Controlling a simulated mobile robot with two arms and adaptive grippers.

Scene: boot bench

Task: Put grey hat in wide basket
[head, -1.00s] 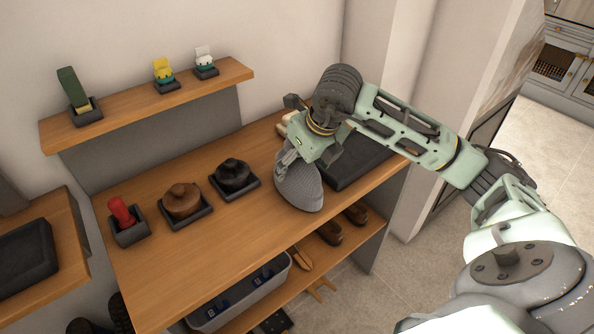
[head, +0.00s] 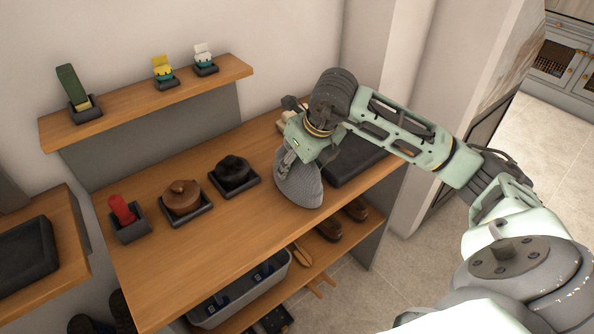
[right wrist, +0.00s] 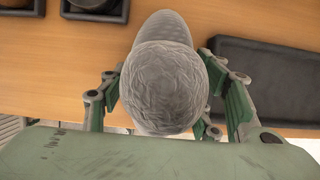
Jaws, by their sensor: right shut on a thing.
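The grey hat (head: 299,187) is a rounded, knitted-looking shape above the front right part of the bench top. My right gripper (head: 290,158) is shut on it from above. In the right wrist view the grey hat (right wrist: 165,85) sits between the two green fingers of my right gripper (right wrist: 170,105). I cannot tell whether the hat's lower end touches the bench. A wide grey basket (head: 197,316) stands on the lower shelf below the bench top, with dark blue items in it; the bench top hides part of it. My left gripper is not in view.
On the bench top (head: 235,225) are a red item in a holder (head: 122,210), a brown pot-like item (head: 182,197), a black one (head: 234,172) and a dark tray (head: 350,160). Brown shoes (head: 329,229) and a brush (head: 302,254) are on the lower shelf. An upper shelf holds small items.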

